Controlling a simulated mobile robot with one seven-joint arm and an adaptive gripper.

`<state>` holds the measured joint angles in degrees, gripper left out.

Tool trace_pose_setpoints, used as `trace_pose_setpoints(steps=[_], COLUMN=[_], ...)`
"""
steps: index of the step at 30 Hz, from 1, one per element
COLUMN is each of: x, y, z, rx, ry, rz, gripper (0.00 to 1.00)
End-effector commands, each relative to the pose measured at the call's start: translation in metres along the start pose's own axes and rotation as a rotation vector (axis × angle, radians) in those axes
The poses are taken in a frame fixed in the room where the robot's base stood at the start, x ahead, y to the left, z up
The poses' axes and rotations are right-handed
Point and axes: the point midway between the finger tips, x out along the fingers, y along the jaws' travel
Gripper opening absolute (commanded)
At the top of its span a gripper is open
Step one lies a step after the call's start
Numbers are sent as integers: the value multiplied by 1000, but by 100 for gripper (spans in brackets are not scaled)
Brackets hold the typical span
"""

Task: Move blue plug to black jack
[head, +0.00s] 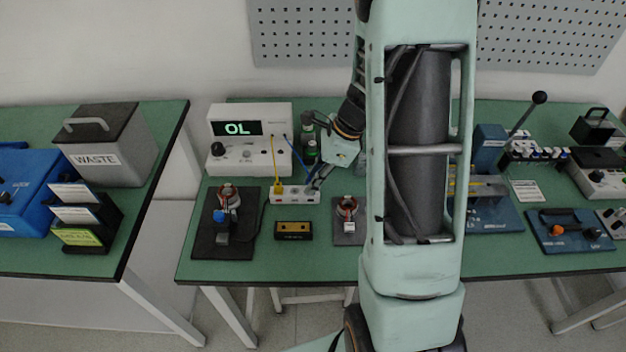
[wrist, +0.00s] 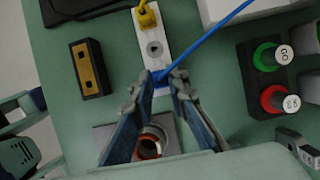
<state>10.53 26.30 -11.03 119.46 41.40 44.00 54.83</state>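The white jack strip (head: 293,198) lies on the green table and also shows in the wrist view (wrist: 147,66). A yellow plug (wrist: 147,15) stands at its far end. A round grey-and-dark jack (wrist: 154,49) in its middle is empty. The blue plug (wrist: 162,80) is at the strip's near end, with its blue cable running up to the right. My gripper (wrist: 165,78) is over that end, its two fingertips on either side of the blue plug. I cannot tell whether they press on it. In the head view my gripper (head: 318,184) partly hides that end.
A meter (head: 250,140) reading OL stands behind the strip. A black-and-gold block (head: 293,231) lies in front. Stator pieces stand on a dark plate (head: 210,240) and a grey plate (wrist: 105,135). Red (wrist: 272,98) and green (wrist: 266,57) buttons are to the right in the wrist view.

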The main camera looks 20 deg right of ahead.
Motion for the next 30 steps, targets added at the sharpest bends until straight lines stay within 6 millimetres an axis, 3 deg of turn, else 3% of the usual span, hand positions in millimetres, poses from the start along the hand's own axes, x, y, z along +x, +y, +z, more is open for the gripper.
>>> trace_pose_setpoints(steps=[4, 16, 30], x=[0, -10, -101], y=[0, -1, -1], z=[0, 0, 0], rx=[0, -1, 0], ry=[0, 0, 1], rz=[0, -4, -5], gripper=[33, 33, 33])
